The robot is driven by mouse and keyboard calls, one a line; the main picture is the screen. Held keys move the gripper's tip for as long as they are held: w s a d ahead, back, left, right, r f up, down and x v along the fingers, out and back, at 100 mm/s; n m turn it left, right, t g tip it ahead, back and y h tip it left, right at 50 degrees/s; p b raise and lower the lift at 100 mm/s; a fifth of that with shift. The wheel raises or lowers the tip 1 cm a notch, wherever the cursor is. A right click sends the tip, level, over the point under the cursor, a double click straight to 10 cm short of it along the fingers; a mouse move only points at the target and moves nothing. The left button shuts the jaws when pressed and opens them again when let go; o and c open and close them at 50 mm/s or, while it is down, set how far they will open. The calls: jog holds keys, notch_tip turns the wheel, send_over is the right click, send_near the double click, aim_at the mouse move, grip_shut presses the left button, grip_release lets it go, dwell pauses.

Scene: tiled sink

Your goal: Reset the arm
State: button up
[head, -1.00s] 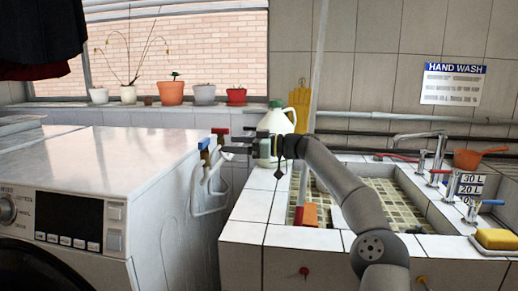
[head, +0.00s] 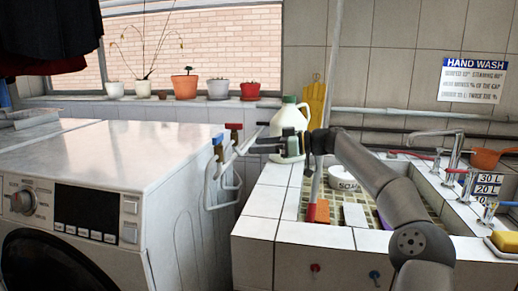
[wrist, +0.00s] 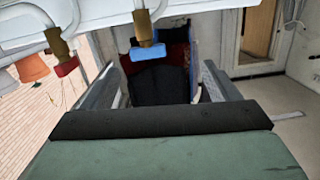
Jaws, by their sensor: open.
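My gripper (head: 262,144) is at the end of my grey arm, which reaches up and left over the sink's tiled edge. The gripper points left toward the red and blue tap handles above the washing machine's right side. In the wrist view its two fingers (wrist: 162,85) are spread wide with nothing between them. The blue tap handle (wrist: 148,53) and red tap handle (wrist: 66,67) show beyond the fingers, near the top. The gripper looks apart from both handles, though the exact gap is hard to tell.
A white jug with a green cap (head: 290,117) stands behind my gripper. The washing machine (head: 120,165) is at left, with white pipes (head: 222,185) beside it. A SOAP bowl (head: 343,178), a brush (head: 318,212) and a white block (head: 355,215) are around the sink.

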jog(key=s+a+f+m+g+h+p, duration=0.1)
jog(key=s+a+g+h+p, duration=0.1)
jog(key=s+a+h+p, duration=0.65)
jog(key=s+a+f+m+g+p, duration=0.1)
jog(key=s+a+f+m, duration=0.25)
jog(key=s, duration=0.45)
jog(key=s+d+m+h+p, duration=0.2)
jog(key=s+d, duration=0.4)
jog(key=s, duration=0.3)
jog(key=s+d+f+m+h+p, duration=0.1)
jog(key=s+d+m+h+p, duration=0.2)
jog(key=s+d+p, duration=0.3)
jog(key=s+d+m+h+p, duration=0.2)
jog(key=s+d+m+p, duration=0.2)
jog(key=s+d, duration=0.4)
jog(key=s+m, duration=0.1)
jog(key=s, duration=0.5)
jog(key=shift+s+f+h, duration=0.2)
jog(key=shift+f+h, duration=0.15)
jog(key=shift+f, duration=0.05)
jog(key=shift+d, duration=0.1)
